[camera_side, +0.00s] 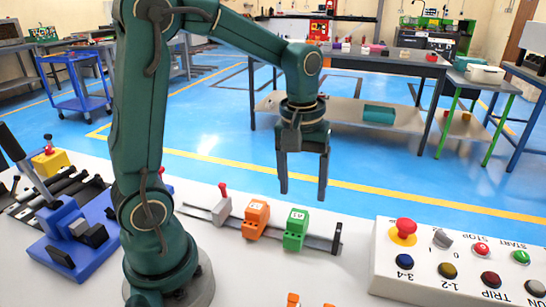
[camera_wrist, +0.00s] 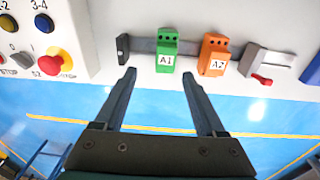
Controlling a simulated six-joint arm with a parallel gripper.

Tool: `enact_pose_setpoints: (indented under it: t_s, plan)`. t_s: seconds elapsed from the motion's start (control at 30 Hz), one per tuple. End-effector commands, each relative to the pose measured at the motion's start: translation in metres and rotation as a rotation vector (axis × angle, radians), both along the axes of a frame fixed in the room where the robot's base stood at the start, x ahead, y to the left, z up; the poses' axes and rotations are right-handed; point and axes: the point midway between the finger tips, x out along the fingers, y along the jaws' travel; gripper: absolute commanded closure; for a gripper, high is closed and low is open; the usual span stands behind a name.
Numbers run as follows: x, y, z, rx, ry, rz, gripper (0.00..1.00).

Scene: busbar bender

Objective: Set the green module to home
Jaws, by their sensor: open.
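The green module (camera_side: 296,230), labelled A1, sits on a grey rail (camera_side: 322,243) near the rail's right end in the side view. In the wrist view the green module (camera_wrist: 167,52) is left of the orange module. The orange module (camera_side: 255,219), labelled A2, sits on the same rail, apart from the green one; it also shows in the wrist view (camera_wrist: 213,56). My gripper (camera_side: 304,194) is open and empty, above the rail and modules. In the wrist view its two fingers (camera_wrist: 161,82) point towards the modules with a wide gap between them.
A black end stop (camera_side: 337,238) closes the rail's right end. A grey clamp with a red lever (camera_side: 222,207) stands at the left. A control panel (camera_side: 450,262) with a red mushroom button stands at right. A blue bending tool (camera_side: 72,235) is at left.

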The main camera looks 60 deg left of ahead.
Motion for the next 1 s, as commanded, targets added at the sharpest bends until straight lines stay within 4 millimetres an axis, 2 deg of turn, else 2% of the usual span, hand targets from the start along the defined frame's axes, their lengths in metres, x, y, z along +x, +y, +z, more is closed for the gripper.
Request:
enact_pose_setpoints:
  t_s: [0.03, 0.2, 0.6, 0.93, 0.97, 1.0]
  plan:
    - [0.001, 0.003, -0.008, -0.006, 0.028, 0.011, 0.28]
    - [-0.001, 0.007, -0.023, -0.015, 0.076, 0.025, 0.28]
    - [-0.002, 0.007, -0.067, -0.016, 0.079, 0.026, 0.28]
    - [-0.001, 0.007, -0.072, -0.015, 0.074, 0.025, 0.28]
    - [-0.001, 0.007, -0.072, -0.015, 0.074, 0.025, 0.35]
    - [-0.001, 0.007, -0.072, -0.015, 0.074, 0.025, 0.5]
